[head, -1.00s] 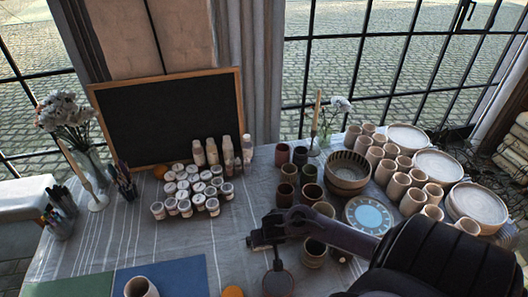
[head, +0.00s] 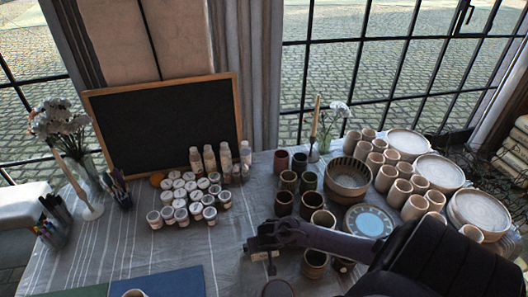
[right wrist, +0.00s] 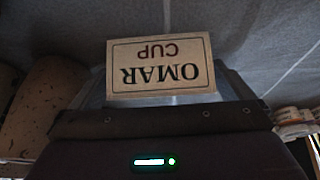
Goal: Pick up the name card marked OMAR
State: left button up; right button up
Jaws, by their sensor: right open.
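The name card (right wrist: 160,68) reads OMAR and CUP, upside down in the right wrist view. It is cream with a dark border and stands just beyond my dark gripper body. A small pale patch (head: 263,256) under my right gripper (head: 258,245) in the head view may be this card, but its text is too small to read. My right gripper is open, over the table close to the card. I cannot tell whether the fingers touch it. My left gripper is not in view.
Several dark cups (head: 284,202) stand right beside my right gripper, with a patterned bowl (head: 347,180) and a blue-centred plate (head: 368,221) beyond. Paint jars (head: 181,215) and bottles stand left, before a blackboard (head: 165,125). The cloth between jars and gripper is clear.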

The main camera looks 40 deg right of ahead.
jog(key=c, duration=0.7)
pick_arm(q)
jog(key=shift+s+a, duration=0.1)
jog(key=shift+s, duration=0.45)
pick_arm(e)
jog(key=shift+c, duration=0.3)
jog(key=shift+r, duration=0.15)
